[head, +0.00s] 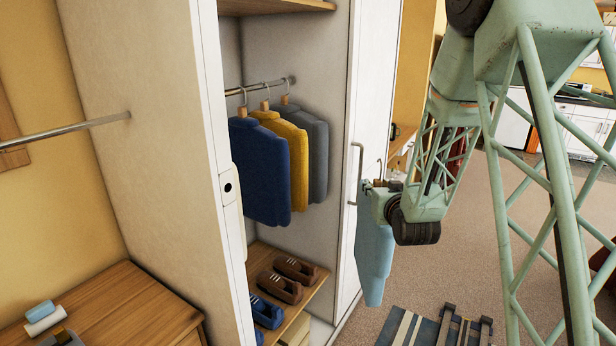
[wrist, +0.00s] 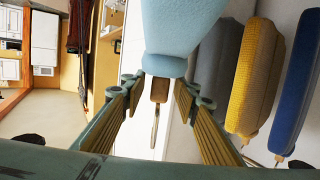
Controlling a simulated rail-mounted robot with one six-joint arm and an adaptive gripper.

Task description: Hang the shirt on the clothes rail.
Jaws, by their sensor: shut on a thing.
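The light blue shirt (head: 374,258) hangs upright below my gripper (head: 387,186), to the right of the open wardrobe. In the wrist view the shirt (wrist: 180,25) shows at the top. My gripper (wrist: 160,92) is shut on the wooden neck of its hanger (wrist: 158,90), with the metal hook sticking out beyond the fingers. The clothes rail (head: 262,86) runs inside the wardrobe. A dark blue shirt (head: 262,170), a yellow shirt (head: 286,150) and a grey shirt (head: 316,150) hang on it, with the grey one furthest right.
The wardrobe's white side panel (head: 375,130), with a long handle, stands between the held shirt and the hanging shirts. Shoes (head: 280,286) sit on a shelf below them. Another metal bar (head: 75,130) is at the far left above a wooden cabinet (head: 125,305). A striped mat (head: 405,328) lies on the floor.

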